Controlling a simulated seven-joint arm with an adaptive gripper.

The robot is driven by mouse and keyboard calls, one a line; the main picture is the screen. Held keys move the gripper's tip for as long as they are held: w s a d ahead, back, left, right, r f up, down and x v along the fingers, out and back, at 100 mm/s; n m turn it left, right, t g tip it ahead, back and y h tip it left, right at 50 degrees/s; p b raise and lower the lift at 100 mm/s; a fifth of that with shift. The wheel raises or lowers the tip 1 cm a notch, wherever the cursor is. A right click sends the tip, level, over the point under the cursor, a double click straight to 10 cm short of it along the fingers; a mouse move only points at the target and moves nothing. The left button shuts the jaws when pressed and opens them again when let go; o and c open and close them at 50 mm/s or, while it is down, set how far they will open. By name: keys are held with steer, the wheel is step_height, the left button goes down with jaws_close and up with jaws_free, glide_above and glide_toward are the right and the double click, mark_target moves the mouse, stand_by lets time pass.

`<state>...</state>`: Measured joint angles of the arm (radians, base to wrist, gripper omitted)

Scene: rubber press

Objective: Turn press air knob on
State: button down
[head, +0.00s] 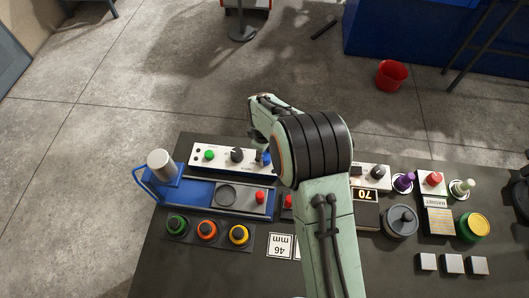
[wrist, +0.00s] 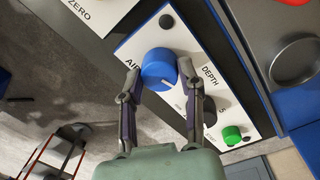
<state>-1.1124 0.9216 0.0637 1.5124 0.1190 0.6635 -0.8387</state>
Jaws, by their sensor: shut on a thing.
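The press air knob is a round blue knob (wrist: 158,68) on a white panel (wrist: 205,68), beside the letters "AIR" in the wrist view. A short pale mark shows on its lower right part. My gripper (wrist: 159,72) is shut on this knob, with one finger on each side of it. In the head view the blue knob (head: 267,158) shows at the right end of the visible part of the white panel (head: 222,151). My arm hides what lies just right of it.
A green button (wrist: 232,135) and a dark knob (wrist: 209,112) labelled "DEPTH" share the panel. A blue press base (head: 197,190) with a white cylinder (head: 161,163) stands in front. Colored knobs and buttons crowd the dark table (head: 180,270).

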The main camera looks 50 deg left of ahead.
steer(key=m, duration=0.7)
steer(key=shift+f, duration=0.1)
steer(key=m, duration=0.4)
steer(key=shift+h, duration=0.3)
steer(key=shift+m, duration=1.9)
steer(key=c, duration=0.7)
jaws_free()
steer(key=shift+a, duration=0.1)
